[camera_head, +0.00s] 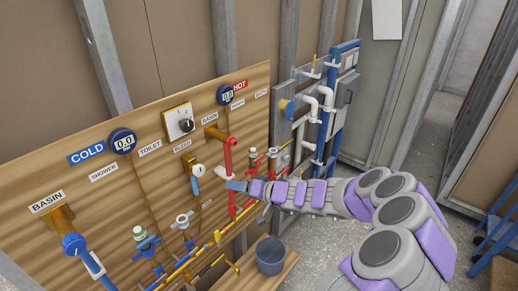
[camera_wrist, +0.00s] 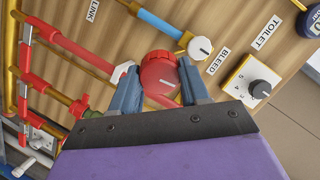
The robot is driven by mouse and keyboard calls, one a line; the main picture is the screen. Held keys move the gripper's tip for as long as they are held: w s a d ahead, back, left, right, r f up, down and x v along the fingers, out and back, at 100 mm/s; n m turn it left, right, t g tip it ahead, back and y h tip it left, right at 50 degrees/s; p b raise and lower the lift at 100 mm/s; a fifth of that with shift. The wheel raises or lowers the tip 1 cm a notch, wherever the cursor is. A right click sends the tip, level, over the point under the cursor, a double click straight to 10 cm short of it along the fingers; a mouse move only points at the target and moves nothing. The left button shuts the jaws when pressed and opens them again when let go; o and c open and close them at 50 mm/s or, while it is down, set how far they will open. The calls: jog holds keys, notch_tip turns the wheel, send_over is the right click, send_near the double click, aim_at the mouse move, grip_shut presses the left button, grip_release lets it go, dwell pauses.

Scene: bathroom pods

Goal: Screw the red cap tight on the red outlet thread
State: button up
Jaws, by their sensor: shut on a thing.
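My gripper (camera_wrist: 158,74) is shut on the red cap (camera_wrist: 160,70), with one blue finger on each side of it. The cap's round face, with a pale line on it, points toward the wrist camera. The red outlet thread is hidden behind the cap, so I cannot tell how far the cap sits on it. The cap cannot be made out there.
The wooden board (camera_head: 120,205) carries brass and red pipes, a dial (camera_head: 180,122) and a white bleed valve (camera_head: 198,170). The bleed valve also shows close to the cap in the wrist view (camera_wrist: 200,48). A grey bucket (camera_head: 270,256) stands on a wooden ledge below my arm.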

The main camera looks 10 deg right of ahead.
jog(key=w+d+r+m+t+p, duration=0.1)
jog(key=w+d+r+t, duration=0.15)
jog(key=r, duration=0.35)
jog(key=m+t, duration=0.2)
send_near(235, 144)
jog(key=d, duration=0.2)
jog(key=shift+n+h, duration=0.3)
jog(key=w+a+b, duration=0.2)
jog(key=a, duration=0.1)
jog(key=w+a+b, duration=0.1)
jog(key=a, duration=0.1)
jog(key=shift+w+a, duration=0.2)
jog(key=shift+w, duration=0.2)
jog(key=shift+w+a+r+b, duration=0.1)
jog(key=shift+w+a+b, duration=0.2)
jog(key=shift+w+a, duration=0.05)
jog(key=shift+d, duration=0.1)
